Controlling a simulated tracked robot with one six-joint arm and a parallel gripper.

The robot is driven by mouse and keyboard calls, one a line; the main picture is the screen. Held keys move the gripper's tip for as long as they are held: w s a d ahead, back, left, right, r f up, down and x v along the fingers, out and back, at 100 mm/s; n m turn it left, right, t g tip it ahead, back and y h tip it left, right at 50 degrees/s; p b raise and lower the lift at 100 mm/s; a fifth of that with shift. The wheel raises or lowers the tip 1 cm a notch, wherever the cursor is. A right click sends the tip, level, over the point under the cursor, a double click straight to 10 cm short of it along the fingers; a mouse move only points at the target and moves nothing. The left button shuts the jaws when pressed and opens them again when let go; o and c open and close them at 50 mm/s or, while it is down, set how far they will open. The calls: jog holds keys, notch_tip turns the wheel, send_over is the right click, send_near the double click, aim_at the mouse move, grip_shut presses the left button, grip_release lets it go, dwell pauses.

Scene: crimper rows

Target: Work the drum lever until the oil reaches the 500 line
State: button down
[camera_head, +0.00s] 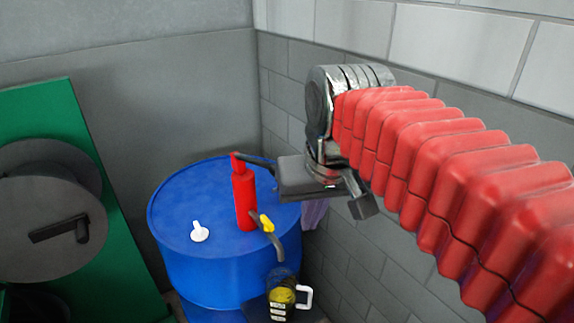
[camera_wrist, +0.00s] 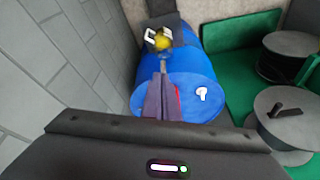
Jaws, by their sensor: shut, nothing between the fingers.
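The blue drum (camera_head: 185,218) carries an upright red pump (camera_head: 245,198). Its dark lever (camera_head: 258,160) runs right from the pump's top toward my gripper's dark body. I cannot tell whether they touch. A grey spout (camera_head: 271,238) with a yellow part bends down toward a clear jug (camera_head: 283,290) with a white handle. Yellow oil stands in the jug below its rim; the marks are too small to read. My gripper (camera_head: 313,222) points down by the drum's right edge, shut and empty. In the wrist view its fingers (camera_wrist: 163,82) cover part of the red pump (camera_wrist: 178,96).
The jug stands on a dark support (camera_head: 258,308) in front of the drum. A white fitting (camera_head: 199,232) sits on the drum top. At left, a grey reel (camera_head: 50,228) with a dark crank stands against a green panel (camera_head: 105,190).

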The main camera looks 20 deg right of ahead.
jog(key=w+r+m+g, duration=0.2)
jog(key=w+r+g, duration=0.3)
jog(key=w+r, duration=0.7)
notch_tip(320, 180, up, 2)
jog(key=shift+w+r, duration=0.15)
jog(key=shift+w, duration=0.2)
jog(key=shift+s+f, duration=0.2)
jog(key=shift+f, duration=1.4)
jog(key=shift+s+f, duration=0.15)
jog(key=shift+f, duration=1.75)
